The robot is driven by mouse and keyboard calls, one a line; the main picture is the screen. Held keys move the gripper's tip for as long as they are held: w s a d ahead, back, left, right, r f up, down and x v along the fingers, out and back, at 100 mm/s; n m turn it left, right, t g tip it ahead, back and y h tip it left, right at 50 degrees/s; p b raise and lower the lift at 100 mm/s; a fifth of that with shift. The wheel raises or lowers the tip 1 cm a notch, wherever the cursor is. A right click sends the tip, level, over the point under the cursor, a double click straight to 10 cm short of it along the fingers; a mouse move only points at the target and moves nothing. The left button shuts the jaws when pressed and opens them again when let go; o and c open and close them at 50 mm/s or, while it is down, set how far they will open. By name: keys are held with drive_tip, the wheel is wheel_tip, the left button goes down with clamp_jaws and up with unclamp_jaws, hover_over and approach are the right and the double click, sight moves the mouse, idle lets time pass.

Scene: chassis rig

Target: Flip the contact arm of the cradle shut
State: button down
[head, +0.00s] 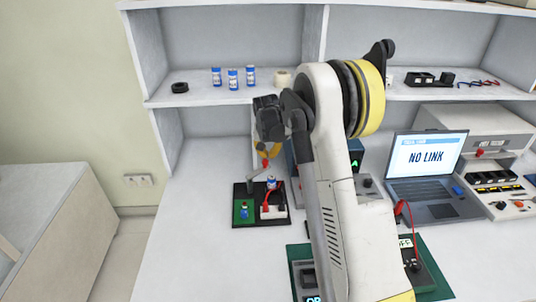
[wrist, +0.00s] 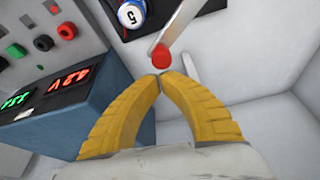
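The cradle (head: 273,213) sits on a black base on the bench, left of my arm in the head view. A blue and white cell (head: 271,183) stands in it; its end, marked 5, shows in the wrist view (wrist: 132,14). The contact arm (wrist: 182,28) is a grey metal lever with a red knob (wrist: 160,55) at its end; the knob also shows in the head view (head: 265,163). The lever is raised and slanted. My gripper (wrist: 160,75) has its yellow fingertips together right at the knob, with nothing visible between them. Whether they touch the knob is unclear.
A blue-grey instrument (wrist: 70,105) with red and green readouts stands close left of my fingers in the wrist view. A laptop (head: 430,165) reading NO LINK stands to the right. The bench's front left is clear.

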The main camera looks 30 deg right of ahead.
drive_tip(key=shift+s+d+m+h, duration=0.3)
drive_tip(key=shift+s+m, duration=0.55)
drive_tip(key=shift+m, duration=0.15)
drive_tip(key=shift+s+m+g+h+p, duration=0.4)
drive_tip(key=shift+s+m+g+p, duration=0.35)
drive_tip(key=shift+s+m, duration=1.6)
drive_tip(key=shift+s+a+n, duration=0.1)
drive_tip(key=shift+s+n, duration=0.15)
